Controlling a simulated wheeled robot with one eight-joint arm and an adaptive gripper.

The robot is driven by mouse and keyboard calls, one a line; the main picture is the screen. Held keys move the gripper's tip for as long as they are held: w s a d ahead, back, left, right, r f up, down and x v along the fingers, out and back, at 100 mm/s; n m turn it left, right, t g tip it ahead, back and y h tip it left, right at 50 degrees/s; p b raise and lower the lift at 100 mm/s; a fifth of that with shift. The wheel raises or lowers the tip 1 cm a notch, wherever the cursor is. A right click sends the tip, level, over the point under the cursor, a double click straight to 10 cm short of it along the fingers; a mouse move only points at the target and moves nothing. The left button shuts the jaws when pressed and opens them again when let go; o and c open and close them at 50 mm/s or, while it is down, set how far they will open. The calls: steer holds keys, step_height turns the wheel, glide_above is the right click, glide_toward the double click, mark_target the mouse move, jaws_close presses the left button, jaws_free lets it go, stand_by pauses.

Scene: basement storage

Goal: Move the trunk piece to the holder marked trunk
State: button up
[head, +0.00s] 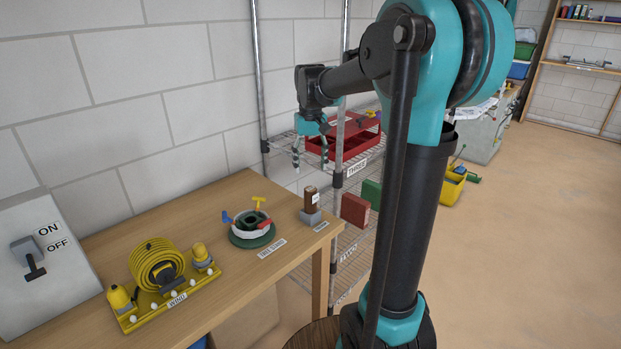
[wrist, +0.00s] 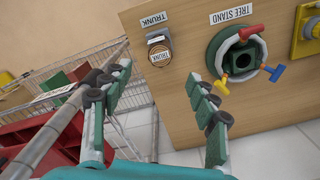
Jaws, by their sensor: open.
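The trunk piece (head: 310,199) is a short brown cylinder with a white tag. It stands upright in a small grey holder (head: 312,217) at the table's right end, beside a label reading trunk. In the wrist view the trunk piece (wrist: 159,51) shows its round end and tag, with grey holder edges (wrist: 156,38) around it. How deep it sits is hidden. My gripper (head: 310,163) is open and empty, above and beyond the table's end, apart from the piece. In the wrist view its spread fingers (wrist: 157,76) frame the space below the trunk piece.
A green tree stand (head: 250,239) with coloured screws and a yellow winder board (head: 165,300) share the wooden table (head: 210,212). A wire shelf rack with a red tray (head: 342,157) and a metal post stands close to my gripper. Open floor lies to the right.

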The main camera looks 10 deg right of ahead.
step_height(320, 180, up, 2)
steer(key=shift+r, duration=0.15)
stand_by(0.6)
steer(key=s+d+f+t, duration=0.2)
steer(key=s+f, duration=0.8)
steer(key=s, duration=0.1)
steer(key=s+d+f+m+t, duration=0.1)
steer(key=s+d+f+t, duration=0.1)
steer(key=s+f, duration=0.9)
steer(key=shift+f, duration=0.2)
